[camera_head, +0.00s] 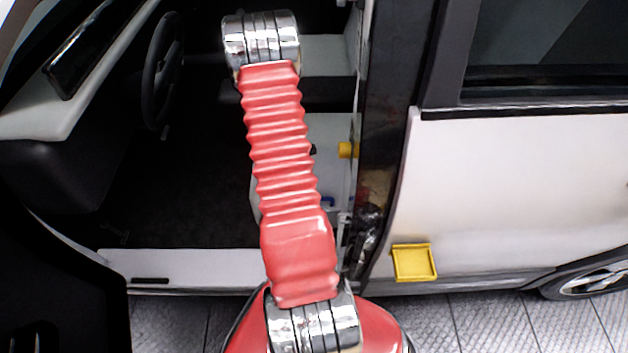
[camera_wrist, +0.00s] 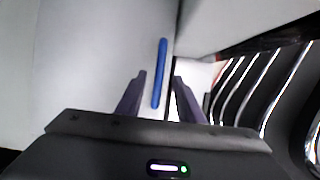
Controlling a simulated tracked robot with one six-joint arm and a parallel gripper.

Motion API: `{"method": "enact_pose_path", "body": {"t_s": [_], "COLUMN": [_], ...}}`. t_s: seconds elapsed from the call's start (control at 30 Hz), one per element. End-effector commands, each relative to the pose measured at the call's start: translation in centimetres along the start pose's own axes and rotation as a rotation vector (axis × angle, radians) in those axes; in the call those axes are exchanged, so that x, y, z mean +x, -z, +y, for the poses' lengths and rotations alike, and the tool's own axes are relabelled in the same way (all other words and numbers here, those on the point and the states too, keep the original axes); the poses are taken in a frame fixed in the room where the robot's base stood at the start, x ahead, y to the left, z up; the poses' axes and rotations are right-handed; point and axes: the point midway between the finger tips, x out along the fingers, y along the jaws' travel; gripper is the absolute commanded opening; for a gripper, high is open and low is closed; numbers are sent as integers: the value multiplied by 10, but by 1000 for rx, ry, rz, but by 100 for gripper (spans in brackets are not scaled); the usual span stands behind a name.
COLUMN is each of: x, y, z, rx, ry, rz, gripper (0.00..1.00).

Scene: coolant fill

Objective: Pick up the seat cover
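The seat cover looks to be the pale panel with a blue bar handle. In the wrist view the pale panel (camera_wrist: 95,55) fills the left and middle, and the blue handle (camera_wrist: 160,75) runs lengthwise along it. My gripper (camera_wrist: 159,77) is open, with its two dark fingers spread on either side of the handle's line. I cannot tell how far the fingertips are from the handle. In the head view a small piece of the blue handle (camera_head: 327,201) shows beside my red arm, on the pale panel inside the vehicle. My arm hides most of that panel, and my gripper is not visible there.
A yellow knob (camera_head: 348,150) sticks out by the door pillar (camera_head: 385,130). A steering wheel (camera_head: 163,70) is at the left inside the cab. The door sill (camera_head: 190,268) runs below the opening. A yellow flap (camera_head: 414,262) is on the white outer side.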

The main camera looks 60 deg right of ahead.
Motion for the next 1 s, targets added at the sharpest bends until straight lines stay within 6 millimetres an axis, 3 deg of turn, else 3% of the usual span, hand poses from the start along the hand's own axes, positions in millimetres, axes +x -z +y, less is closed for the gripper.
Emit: {"method": "enact_pose_path", "body": {"t_s": [0.17, 0.6, 1.0], "x": [4, 49, 52], "y": [0, -2, -2], "z": [0, 0, 1], "rx": [0, 0, 0], "ry": [1, 2, 1], "rz": [-1, 0, 1], "gripper": [34, 34, 34]}}
